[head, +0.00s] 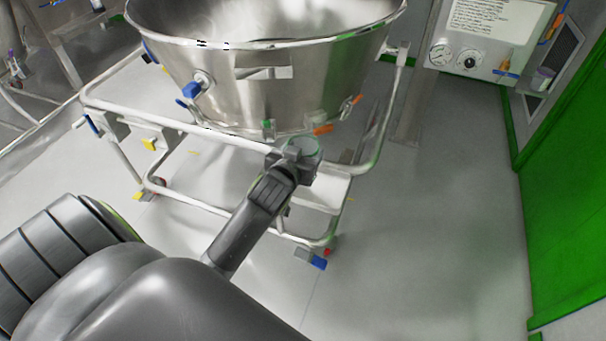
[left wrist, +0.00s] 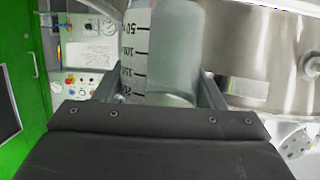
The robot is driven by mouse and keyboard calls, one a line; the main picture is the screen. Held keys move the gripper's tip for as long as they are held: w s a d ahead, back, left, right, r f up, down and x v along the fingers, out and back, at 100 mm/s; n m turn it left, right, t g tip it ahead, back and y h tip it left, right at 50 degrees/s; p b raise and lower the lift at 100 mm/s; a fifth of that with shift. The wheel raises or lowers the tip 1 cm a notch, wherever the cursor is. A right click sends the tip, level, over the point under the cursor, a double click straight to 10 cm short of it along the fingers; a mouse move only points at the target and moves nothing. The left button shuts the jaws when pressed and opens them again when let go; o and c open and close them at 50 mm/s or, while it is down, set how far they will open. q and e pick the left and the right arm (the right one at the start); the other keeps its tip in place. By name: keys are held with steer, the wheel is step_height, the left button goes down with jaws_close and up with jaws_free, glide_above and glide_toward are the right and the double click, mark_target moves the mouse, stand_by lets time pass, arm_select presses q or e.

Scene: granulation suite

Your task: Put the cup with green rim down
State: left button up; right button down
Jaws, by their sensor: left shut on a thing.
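The cup with green rim (head: 303,147) shows small in the head view, just below the big steel bowl. My left gripper (head: 292,162) is shut on it, at the end of my arm reaching in from the lower left. In the left wrist view the cup (left wrist: 174,55) is a pale, see-through cylinder with a white scale of black marks, between the two fingers (left wrist: 155,88). Its contents cannot be made out. My right gripper is not in view.
A large steel bowl (head: 270,85) stands on a white tubular trolley (head: 125,165) close behind the cup. A pale trolley shelf (head: 330,188) shows below the gripper. A control panel (head: 490,40) and green wall (head: 565,190) stand to the right. The floor (head: 430,230) at right is clear.

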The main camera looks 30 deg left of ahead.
arm_select(q)
step_height(320, 180, down, 2)
steer(key=shift+f, duration=0.1)
step_height(320, 180, down, 3)
steer(key=shift+f+b, duration=0.1)
steer(key=shift+b, duration=0.35)
steer(key=shift+f, duration=0.2)
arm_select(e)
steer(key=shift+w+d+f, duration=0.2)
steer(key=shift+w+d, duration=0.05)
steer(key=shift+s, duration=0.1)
arm_select(q)
steer(key=shift+f, duration=0.15)
steer(key=o, duration=1)
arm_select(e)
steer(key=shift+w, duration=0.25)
